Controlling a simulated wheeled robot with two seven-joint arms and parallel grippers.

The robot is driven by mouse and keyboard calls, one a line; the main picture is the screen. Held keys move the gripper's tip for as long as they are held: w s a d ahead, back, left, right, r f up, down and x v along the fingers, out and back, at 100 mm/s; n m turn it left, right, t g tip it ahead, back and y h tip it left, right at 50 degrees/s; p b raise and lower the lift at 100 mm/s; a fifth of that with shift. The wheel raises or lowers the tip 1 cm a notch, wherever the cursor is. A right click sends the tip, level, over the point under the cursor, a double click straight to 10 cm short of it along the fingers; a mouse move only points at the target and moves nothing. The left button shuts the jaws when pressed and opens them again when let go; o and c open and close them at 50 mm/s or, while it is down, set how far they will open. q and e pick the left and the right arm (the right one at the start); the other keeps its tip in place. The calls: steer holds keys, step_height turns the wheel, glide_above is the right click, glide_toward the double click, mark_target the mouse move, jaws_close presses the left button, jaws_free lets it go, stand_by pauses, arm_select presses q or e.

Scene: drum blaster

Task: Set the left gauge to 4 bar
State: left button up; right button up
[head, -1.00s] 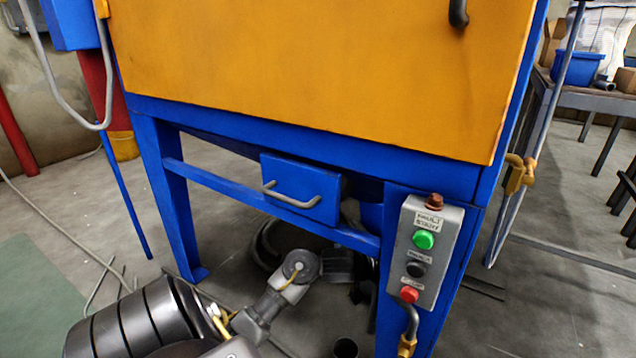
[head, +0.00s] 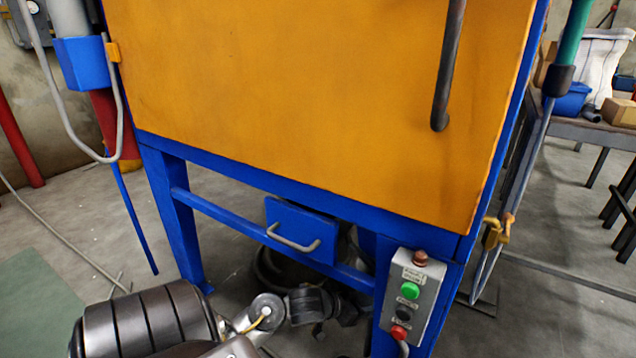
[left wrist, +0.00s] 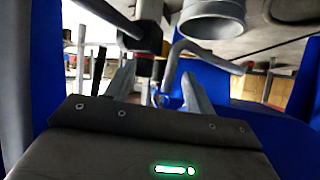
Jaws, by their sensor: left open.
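The machine is a blue-framed cabinet with a large orange door (head: 300,100). My left arm comes in from the lower left, and my left gripper (head: 325,305) is a dark shape low under the blue drawer (head: 300,230), partly in shadow. In the left wrist view the two grey fingers of my left gripper (left wrist: 160,90) stand apart with nothing held between them. Beyond them are a grey bent handle or pipe (left wrist: 205,57) and a pale round pipe end (left wrist: 213,20). My right gripper is not in view.
A control box (head: 413,295) with green, black and red buttons is on the right leg. A brass valve (head: 497,231) is at the right side. A grey hose (head: 55,100) hangs at the left. A table (head: 590,130) stands at the back right. Floor is open at left.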

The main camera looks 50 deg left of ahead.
arm_select(q)
steer(key=s+d+f+g+p, duration=0.1)
steer(key=s+d+g+p, duration=0.2)
steer(key=s+p, duration=0.4)
steer(key=s+d+f+g+p, duration=0.2)
steer(key=s+d+g+p, duration=0.1)
steer(key=s+p, duration=0.4)
steer(key=s+d+f+g+y+p, duration=0.1)
steer(key=s+d+f+g+p, duration=0.1)
steer(key=s+d+p, duration=0.2)
steer(key=s+p, duration=0.3)
steer(key=p, duration=0.5)
steer(key=shift+s+m+g, duration=0.3)
steer(key=shift+s+g, duration=0.05)
steer(key=shift+g, duration=0.05)
steer(key=shift+a, duration=0.1)
